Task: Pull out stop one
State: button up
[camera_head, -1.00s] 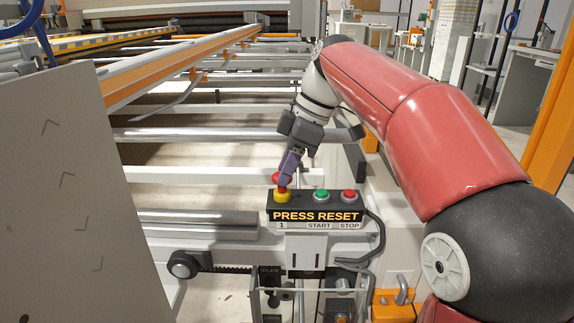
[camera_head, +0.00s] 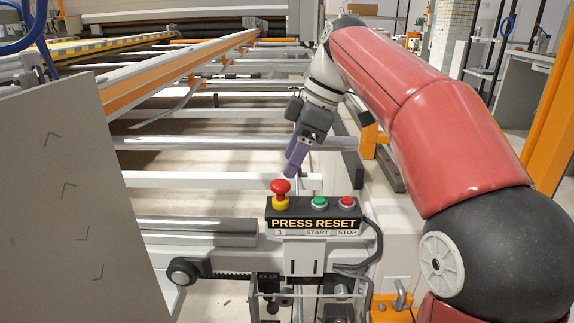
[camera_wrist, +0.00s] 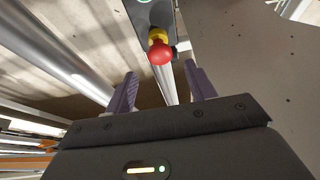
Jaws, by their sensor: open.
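Stop one is a red mushroom button (camera_head: 281,187) on a yellow collar, at the left end of the black control box (camera_head: 314,208), above the label 1. The box display reads PRESS RESET. The red head stands clear above its collar. My gripper (camera_head: 292,172) is above and just behind the button, apart from it, with purple fingers. In the wrist view the gripper (camera_wrist: 160,90) is open and empty, and the red button (camera_wrist: 160,53) lies beyond the fingertips, between their lines.
A green START button (camera_head: 320,203) and a red STOP button (camera_head: 347,202) sit to the right on the same box. A grey panel (camera_head: 75,190) stands at the left. Metal rollers (camera_head: 230,143) and white rails run behind the box.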

jog(key=v, duration=0.3)
jog(key=shift+d+r+p, duration=0.15)
jog(key=shift+r+p, duration=0.15)
jog(key=shift+r, duration=0.05)
jog(key=s+d+f+m+t+h, duration=0.2)
jog(key=s+d+f+m, duration=0.3)
jog(key=s+f+m, duration=0.3)
jog(key=s+d+f+m+t+h, duration=0.2)
jog(key=s+d+f+m, duration=0.4)
jog(key=s+f+m, duration=0.3)
jog(key=s+f+t, duration=0.1)
jog(key=s+f, duration=0.3)
jog(key=shift+s+d+m+h, duration=0.2)
jog(key=shift+d+m+h, duration=0.1)
